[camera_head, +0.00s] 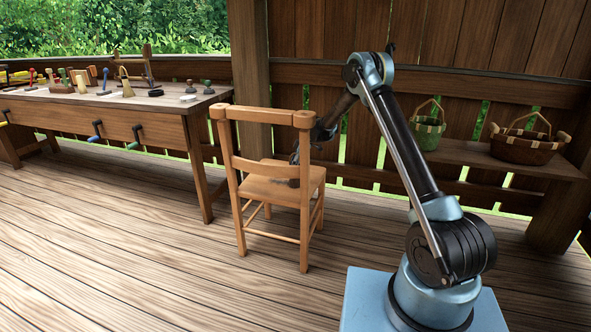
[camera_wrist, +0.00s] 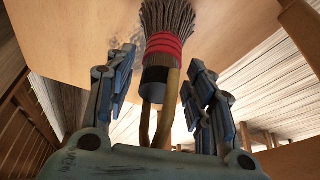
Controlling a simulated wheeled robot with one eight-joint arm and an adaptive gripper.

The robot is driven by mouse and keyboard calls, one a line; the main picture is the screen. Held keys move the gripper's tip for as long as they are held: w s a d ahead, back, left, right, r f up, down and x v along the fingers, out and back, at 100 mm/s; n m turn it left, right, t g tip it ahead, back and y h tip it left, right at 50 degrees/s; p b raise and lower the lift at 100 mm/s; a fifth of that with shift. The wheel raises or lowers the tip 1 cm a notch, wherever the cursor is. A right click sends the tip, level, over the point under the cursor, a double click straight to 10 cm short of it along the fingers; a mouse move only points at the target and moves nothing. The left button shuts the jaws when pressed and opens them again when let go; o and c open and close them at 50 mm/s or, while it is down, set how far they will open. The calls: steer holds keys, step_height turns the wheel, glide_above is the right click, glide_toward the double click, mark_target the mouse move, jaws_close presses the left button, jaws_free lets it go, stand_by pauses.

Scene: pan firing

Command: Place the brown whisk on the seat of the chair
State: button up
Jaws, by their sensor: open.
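The wooden chair (camera_head: 262,188) stands in the middle of the head view with its backrest toward the camera. The whisk (camera_wrist: 167,18) has dark bristles, a red band, a black section and a looped brown handle. In the wrist view it appears to lie on the tan chair seat (camera_wrist: 85,45), with its handle pointing back toward my gripper (camera_wrist: 160,72). The two fingers are spread apart on either side of the whisk, with visible gaps to it. In the head view my gripper (camera_head: 295,160) is at the seat, partly hidden by the backrest, and the whisk is hard to make out.
A long workbench (camera_head: 110,112) with several tools stands at the left. A green basket (camera_head: 428,130) and a brown basket (camera_head: 525,148) sit on a shelf at the right. The plank floor left of the chair is clear. A wooden railing runs behind.

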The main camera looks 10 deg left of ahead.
steer(key=s+d+r+m, duration=0.1)
steer(key=d+r, duration=0.5)
steer(key=r, duration=0.3)
steer(key=s+d+r+m, duration=0.1)
steer(key=d+r, duration=0.5)
steer(key=r, duration=0.3)
steer(key=s+d+r+m+t+h, duration=0.1)
steer(key=s+d+r+m, duration=0.2)
steer(key=s+d+r, duration=0.4)
steer(key=s+d+r+m+t+h, duration=0.1)
steer(key=s+d+r+m, duration=0.1)
steer(key=s+d+r, duration=0.45)
steer(key=s+d+m, duration=0.5)
steer(key=s+d, duration=1)
steer(key=s, duration=0.1)
steer(key=s+d+f+m+h, duration=0.1)
steer(key=s+d+f+m, duration=0.1)
steer(key=s, duration=0.5)
steer(key=s+d+f+m, duration=0.3)
steer(key=s+d+f, duration=0.2)
steer(key=s+f, duration=0.1)
steer(key=s+d+f+m+t+h, duration=0.1)
steer(key=s+d+f, duration=0.3)
steer(key=s, duration=0.5)
steer(key=shift+f+m+h, duration=0.3)
steer(key=shift+f+m, duration=0.25)
steer(key=shift+m, duration=0.35)
